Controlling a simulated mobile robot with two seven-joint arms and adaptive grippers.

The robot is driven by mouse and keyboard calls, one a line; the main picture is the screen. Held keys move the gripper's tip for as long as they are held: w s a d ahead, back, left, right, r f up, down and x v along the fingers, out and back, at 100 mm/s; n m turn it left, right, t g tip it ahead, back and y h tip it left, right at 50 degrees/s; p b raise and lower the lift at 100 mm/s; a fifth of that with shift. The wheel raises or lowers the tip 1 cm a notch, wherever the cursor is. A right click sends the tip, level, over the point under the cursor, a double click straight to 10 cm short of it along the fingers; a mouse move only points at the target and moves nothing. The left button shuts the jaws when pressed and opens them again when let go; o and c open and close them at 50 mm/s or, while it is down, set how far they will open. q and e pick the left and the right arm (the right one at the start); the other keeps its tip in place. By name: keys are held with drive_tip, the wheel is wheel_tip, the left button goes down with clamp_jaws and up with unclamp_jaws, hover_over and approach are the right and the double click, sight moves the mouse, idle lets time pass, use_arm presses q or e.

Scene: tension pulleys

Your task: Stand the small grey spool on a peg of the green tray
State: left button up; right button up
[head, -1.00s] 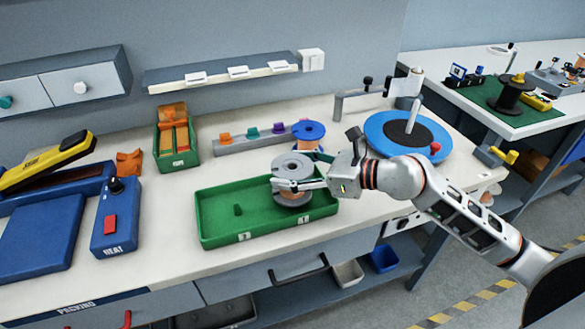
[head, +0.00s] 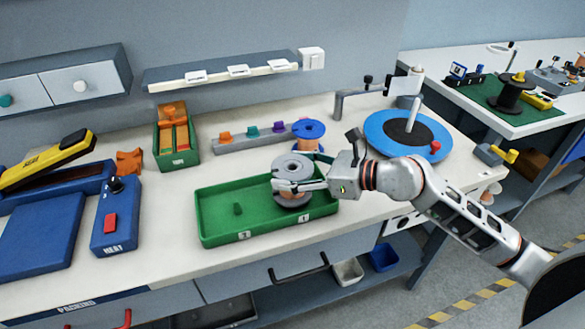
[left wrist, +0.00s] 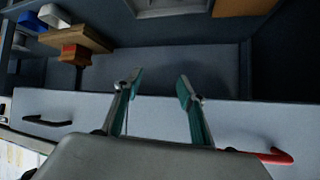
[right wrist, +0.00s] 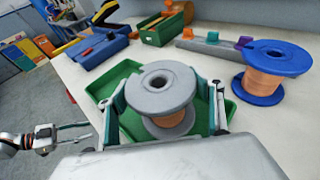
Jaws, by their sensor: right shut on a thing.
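The small grey spool (head: 292,166), wound with copper-coloured wire, is upright at the right end of the green tray (head: 218,232). My right gripper (head: 279,186) is shut on it; in the right wrist view the fingers (right wrist: 166,112) are on both sides of the spool (right wrist: 160,84). A free green peg (head: 238,209) stands in the tray's left part. The spool hides any peg beneath it, so I cannot tell whether it is seated.
A blue spool (head: 308,132) stands behind the tray, close to the grey one. A grey rack with coloured knobs (head: 252,138) is behind, and a blue turntable (head: 376,128) is to the right. A blue HEAT box (head: 115,222) is left of the tray.

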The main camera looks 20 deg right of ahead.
drive_tip(key=shift+f+b, duration=0.55)
drive_tip(key=shift+f, duration=0.4)
drive_tip(key=shift+s+f, duration=0.1)
drive_tip(key=shift+f, duration=0.2)
drive_tip(key=o, duration=1.8)
drive_tip(key=shift+v, duration=5.95)
drive_tip(key=shift+r, duration=0.1)
